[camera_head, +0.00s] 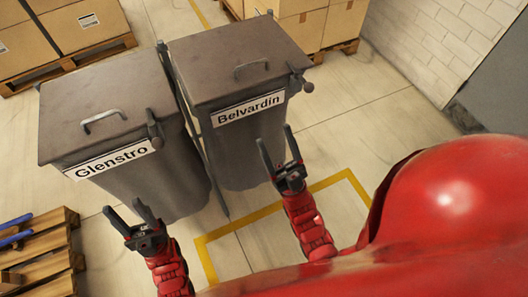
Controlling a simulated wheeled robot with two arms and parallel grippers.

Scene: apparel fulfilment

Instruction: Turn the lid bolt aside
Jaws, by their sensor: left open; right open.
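Two grey lidded bins stand side by side. The left bin (150,185) is labelled "Glenstro" and the right bin (245,150) "Belvardin". Both lids are down, each with a bar handle. A dark bolt (155,132) sits at the front right corner of the Glenstro lid. A similar bolt (297,82) with a round knob sits at the Belvardin lid's front right corner. My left gripper (122,208) is open and empty, below and in front of the Glenstro bin. My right gripper (276,137) is open and empty, in front of the Belvardin bin, below its bolt.
Cardboard boxes on pallets stand behind, at the back left (75,22) and back right (305,25). A wooden pallet (45,250) with blue items lies at the lower left. A white brick wall (440,40) is at the right. Yellow tape marks the floor before the bins.

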